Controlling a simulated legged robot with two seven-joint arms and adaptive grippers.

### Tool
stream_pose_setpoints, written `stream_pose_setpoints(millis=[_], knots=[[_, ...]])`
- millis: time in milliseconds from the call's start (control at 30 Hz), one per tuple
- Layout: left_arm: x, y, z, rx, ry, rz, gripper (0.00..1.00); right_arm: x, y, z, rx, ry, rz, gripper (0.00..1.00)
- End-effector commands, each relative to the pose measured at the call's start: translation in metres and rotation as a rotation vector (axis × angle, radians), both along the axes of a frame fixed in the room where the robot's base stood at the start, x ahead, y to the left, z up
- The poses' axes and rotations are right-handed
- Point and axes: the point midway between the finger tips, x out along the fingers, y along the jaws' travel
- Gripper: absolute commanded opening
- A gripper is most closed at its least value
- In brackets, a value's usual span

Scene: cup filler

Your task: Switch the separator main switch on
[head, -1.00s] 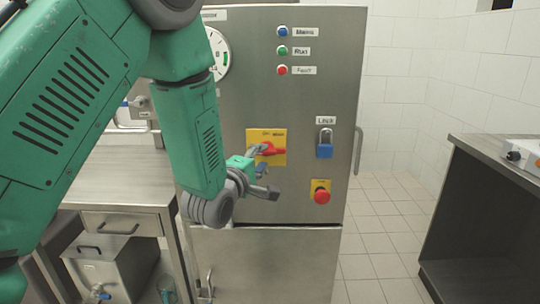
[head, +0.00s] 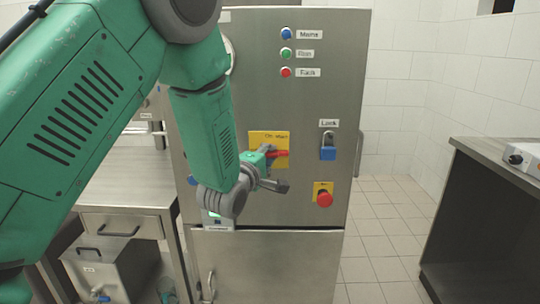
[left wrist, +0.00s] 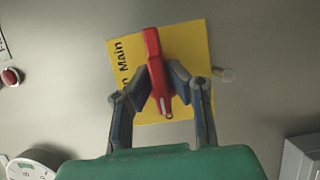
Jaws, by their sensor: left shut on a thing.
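The main switch is a red handle on a yellow plate (head: 258,137) on the grey steel cabinet door. The red handle (head: 281,153) shows just past my left gripper (head: 270,168), which partly hides it. In the left wrist view, the red handle (left wrist: 155,62) lies over the yellow plate (left wrist: 191,45), near upright in that picture. My left gripper (left wrist: 158,88) has one finger on each side of the handle's lower part and is shut on it. The contact points are partly hidden. My right gripper is not in view.
A blue padlock (head: 328,150) hangs under a label right of the plate. A red emergency button (head: 324,199) sits below it. Blue, green and red lamps (head: 286,53) are above. A steel table (head: 125,190) stands left; a dark-sided counter (head: 490,200) stands right.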

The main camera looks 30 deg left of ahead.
Motion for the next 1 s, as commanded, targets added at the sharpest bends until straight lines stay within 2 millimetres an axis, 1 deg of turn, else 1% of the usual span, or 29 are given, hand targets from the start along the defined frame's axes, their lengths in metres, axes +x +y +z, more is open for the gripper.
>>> stream_pose_setpoints(millis=[33, 267, 467, 667, 1000], knots=[[-0.001, 0.006, -0.001, 0.0, 0.004, 0.017, 0.0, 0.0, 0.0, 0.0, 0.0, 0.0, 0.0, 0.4], [-0.002, 0.006, -0.001, 0.006, 0.008, 0.018, 0.0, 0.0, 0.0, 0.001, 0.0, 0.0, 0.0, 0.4], [-0.002, 0.005, 0.0, 0.043, 0.034, 0.016, 0.0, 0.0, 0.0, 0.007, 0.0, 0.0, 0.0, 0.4], [-0.002, 0.004, 0.002, 0.145, 0.097, 0.014, 0.0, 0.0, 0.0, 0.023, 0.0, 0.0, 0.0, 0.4], [-0.002, 0.003, 0.003, 0.411, 0.258, 0.013, 0.0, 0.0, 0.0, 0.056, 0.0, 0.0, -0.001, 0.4]])
